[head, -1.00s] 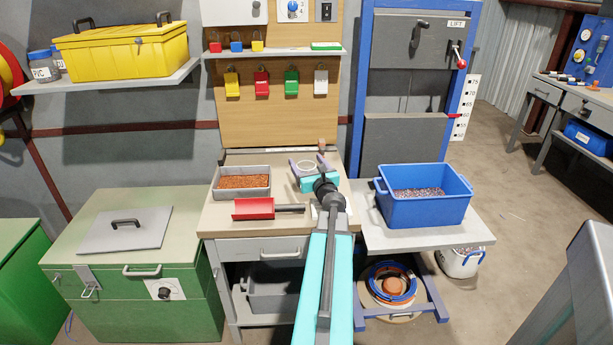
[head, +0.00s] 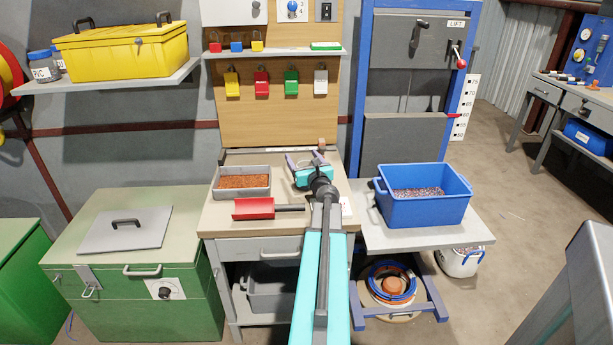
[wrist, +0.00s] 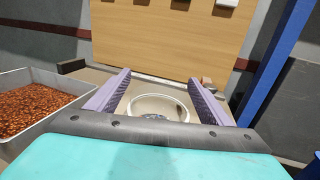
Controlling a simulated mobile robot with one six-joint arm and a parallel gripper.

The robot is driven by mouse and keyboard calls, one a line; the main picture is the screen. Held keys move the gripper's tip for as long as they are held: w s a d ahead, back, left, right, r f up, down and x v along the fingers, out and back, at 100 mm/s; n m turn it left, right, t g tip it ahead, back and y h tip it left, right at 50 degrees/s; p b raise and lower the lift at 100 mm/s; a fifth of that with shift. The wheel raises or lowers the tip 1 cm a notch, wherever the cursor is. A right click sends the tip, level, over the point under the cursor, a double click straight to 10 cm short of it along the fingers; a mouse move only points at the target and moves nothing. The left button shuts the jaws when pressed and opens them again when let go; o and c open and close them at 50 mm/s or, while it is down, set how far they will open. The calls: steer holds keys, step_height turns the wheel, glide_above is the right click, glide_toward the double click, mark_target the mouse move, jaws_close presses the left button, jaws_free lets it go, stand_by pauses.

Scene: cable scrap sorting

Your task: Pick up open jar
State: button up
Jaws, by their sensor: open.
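The open jar (wrist: 157,103) shows in the wrist view as a pale round rim seen from above, with something grey low inside it. My gripper (wrist: 160,88) is open, with one purple ribbed finger on each side of the jar. Both fingers look apart from the rim. The jar's lower side is hidden by my gripper's dark front edge. In the head view my gripper (head: 307,158) is over the back of the workbench, and its teal body mostly hides the jar.
A grey tray of copper granules (head: 242,182) stands left of my gripper. A red scoop (head: 254,208) lies in front of the tray. A blue bin (head: 424,208) stands to the right.

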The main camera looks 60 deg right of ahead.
steer(key=c, duration=1.2)
steer(key=shift+o, duration=0.2)
steer(key=shift+r, duration=0.6)
steer(key=c, duration=0.4)
steer(key=shift+s+a+r, duration=0.1)
steer(key=shift+s+r, duration=0.15)
steer(key=shift+r, duration=0.4)
steer(key=shift+s+a+r, duration=0.1)
steer(key=shift+s+r, duration=0.1)
steer(key=shift+r, duration=0.4)
steer(key=shift+c, duration=0.2)
steer(key=s+a+r, duration=0.1)
steer(key=s+a, duration=0.3)
steer(key=s, duration=1)
steer(key=shift+s+r, duration=0.15)
steer(key=shift+s, duration=0.05)
steer(key=shift+a+r, duration=0.1)
steer(key=shift+r, duration=0.05)
